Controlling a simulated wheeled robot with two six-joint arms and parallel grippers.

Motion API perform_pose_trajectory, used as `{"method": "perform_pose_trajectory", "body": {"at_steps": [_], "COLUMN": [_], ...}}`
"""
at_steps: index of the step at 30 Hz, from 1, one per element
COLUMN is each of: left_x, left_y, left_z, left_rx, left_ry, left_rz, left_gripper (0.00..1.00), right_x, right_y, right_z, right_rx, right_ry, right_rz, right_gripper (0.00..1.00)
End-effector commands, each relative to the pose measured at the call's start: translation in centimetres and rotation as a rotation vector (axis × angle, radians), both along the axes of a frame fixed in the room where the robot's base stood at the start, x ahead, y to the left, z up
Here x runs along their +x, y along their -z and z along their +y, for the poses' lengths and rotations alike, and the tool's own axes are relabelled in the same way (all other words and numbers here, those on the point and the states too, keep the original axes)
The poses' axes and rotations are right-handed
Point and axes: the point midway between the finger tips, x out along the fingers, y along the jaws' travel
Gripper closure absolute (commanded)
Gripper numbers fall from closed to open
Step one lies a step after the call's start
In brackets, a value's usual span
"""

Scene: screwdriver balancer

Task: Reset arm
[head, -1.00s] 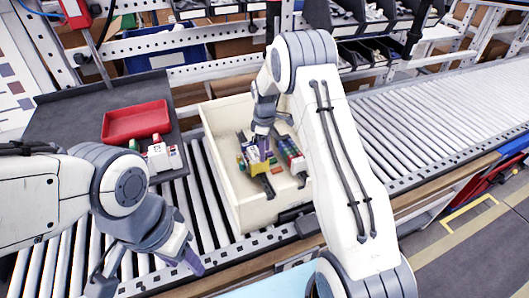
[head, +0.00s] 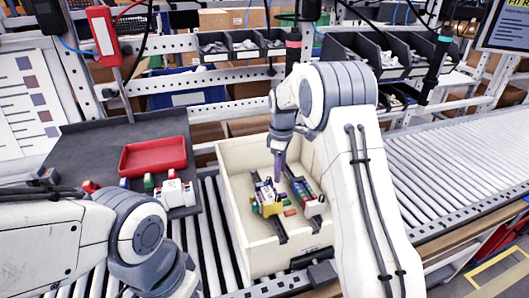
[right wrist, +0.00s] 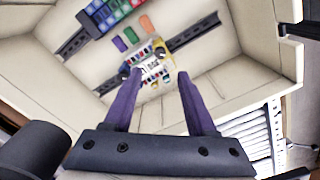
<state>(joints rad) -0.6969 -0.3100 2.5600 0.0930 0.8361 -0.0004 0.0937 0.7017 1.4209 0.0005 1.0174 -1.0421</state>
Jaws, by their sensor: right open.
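My right gripper (head: 279,178) reaches down into the cream bin (head: 245,246) in the head view. In the right wrist view its two purple fingers (right wrist: 159,74) are spread apart with nothing gripped. A yellow and white block-like item (head: 266,201) lies on a dark rail in the bin. In the right wrist view this item (right wrist: 155,68) shows beyond and between the fingertips; the exact gap cannot be told. My left arm comes in from the left, but its gripper is out of the picture.
A second item with coloured blocks (head: 304,190) lies right of the first. A red tray (head: 153,156) and small white and red pieces (head: 175,192) sit on the dark table at left. The roller conveyor (head: 440,160) at right is clear.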

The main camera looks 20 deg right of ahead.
Motion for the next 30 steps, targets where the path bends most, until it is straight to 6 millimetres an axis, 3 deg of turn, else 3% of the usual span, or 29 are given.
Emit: {"method": "perform_pose_trajectory", "body": {"at_steps": [5,8,11,13,15,18,21,24,27,30], "left_x": [0.0,0.0,0.0,0.0,0.0,0.0,0.0,0.0,0.0,0.0], "left_y": [0.0,0.0,0.0,0.0,0.0,0.0,0.0,0.0,0.0,0.0], "left_z": [0.0,0.0,0.0,0.0,0.0,0.0,0.0,0.0,0.0,0.0], "left_rx": [0.0,0.0,0.0,0.0,0.0,0.0,0.0,0.0,0.0,0.0], "left_ry": [0.0,0.0,0.0,0.0,0.0,0.0,0.0,0.0,0.0,0.0], "left_rz": [0.0,0.0,0.0,0.0,0.0,0.0,0.0,0.0,0.0,0.0], "left_gripper": [0.5,0.5,0.5,0.5,0.5,0.5,0.5,0.5,0.5,0.5], "right_x": [-0.6,-2.3,-6.4,-10.4,-14.7,-21.3,-27.2,-31.8,-34.7,-36.1], "right_y": [-0.6,-2.2,-4.6,-6.1,-7.1,-7.9,-7.9,-7.4,-6.8,-6.5], "right_z": [1.3,4.5,9.7,13.1,15.8,18.3,19.3,19.3,18.8,18.6], "right_rx": [0.002,0.008,0.021,0.032,0.044,0.06,0.073,0.083,0.088,0.09], "right_ry": [0.003,0.019,0.054,0.087,0.121,0.171,0.217,0.257,0.286,0.304], "right_rz": [-0.002,-0.009,-0.015,-0.018,-0.018,-0.015,-0.007,0.002,0.009,0.013], "right_gripper": [0.43,0.43,0.43,0.43,0.43,0.43,0.43,0.43,0.43,0.43]}}
